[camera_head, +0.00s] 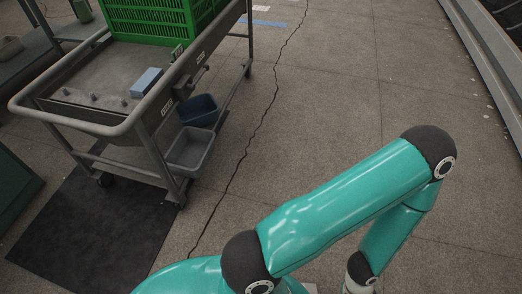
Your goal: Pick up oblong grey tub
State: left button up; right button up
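A grey open tub (189,152), longer than wide, sits low at the near right end of the metal cart. A dark blue tub (197,111) sits just behind it. A small grey-beige tub (10,47) lies on a dark surface at the far left; I cannot tell which grey tub is the oblong one. My teal right arm crosses the lower right, apart from the cart, its wrist cut off by the bottom edge. Neither gripper is in view.
The wheeled cart (75,127) carries a green crate (155,20) and a light blue block (146,82) on top. Its rail and legs stand around the low tubs. A black mat (90,235) lies at its front. Floor to the right is clear up to a metal rail (480,55).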

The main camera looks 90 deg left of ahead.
aim_at(191, 151)
jog(key=i, duration=0.9)
jog(key=u, duration=3.15)
jog(key=k, duration=0.55)
jog(key=u, duration=0.3)
jog(key=i, duration=1.6)
jog(key=z, duration=0.35)
